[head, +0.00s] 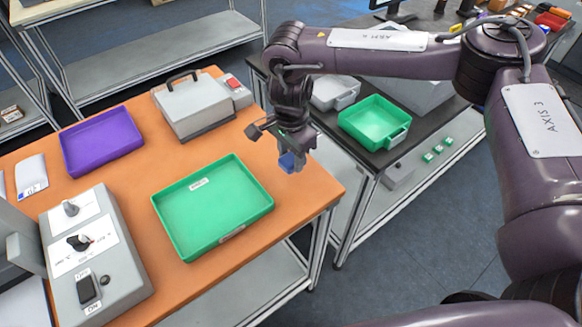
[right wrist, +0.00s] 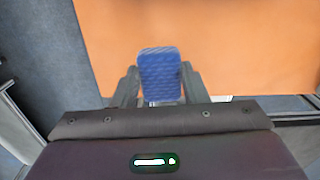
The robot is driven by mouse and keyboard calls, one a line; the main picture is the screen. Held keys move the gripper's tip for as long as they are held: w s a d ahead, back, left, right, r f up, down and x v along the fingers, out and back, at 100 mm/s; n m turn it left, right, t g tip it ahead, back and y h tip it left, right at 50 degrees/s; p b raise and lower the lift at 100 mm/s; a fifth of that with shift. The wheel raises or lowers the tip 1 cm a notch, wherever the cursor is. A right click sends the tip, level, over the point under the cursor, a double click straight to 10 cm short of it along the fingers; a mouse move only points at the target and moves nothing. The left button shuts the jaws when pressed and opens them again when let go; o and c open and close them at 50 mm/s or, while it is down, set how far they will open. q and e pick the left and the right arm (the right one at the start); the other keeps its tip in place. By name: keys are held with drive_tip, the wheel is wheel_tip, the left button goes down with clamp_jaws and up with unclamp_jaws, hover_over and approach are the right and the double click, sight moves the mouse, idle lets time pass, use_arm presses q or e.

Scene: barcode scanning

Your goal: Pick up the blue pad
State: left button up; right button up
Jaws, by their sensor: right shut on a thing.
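The blue pad (head: 288,162) is a small blue block between the fingers of my right gripper (head: 296,150). In the right wrist view the blue pad (right wrist: 160,72) stands out between the two dark fingers (right wrist: 160,88), which are shut on it from both sides. In the head view the gripper and pad are near the right edge of the orange table (head: 300,186), to the right of the green tray. The pad appears to be held above the table; the exact height is hard to tell. My left gripper is not in view.
A green tray (head: 184,237) lies on the orange table, with a purple tray (head: 72,165) behind left. A grey case (head: 198,106) stands at the back and a grey control box (head: 92,270) at front left. A green bin (head: 346,125) sits on the dark bench.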

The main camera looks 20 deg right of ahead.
sight(291, 159)
wheel_tip(291, 159, up, 15)
drive_tip(key=shift+r, duration=0.1)
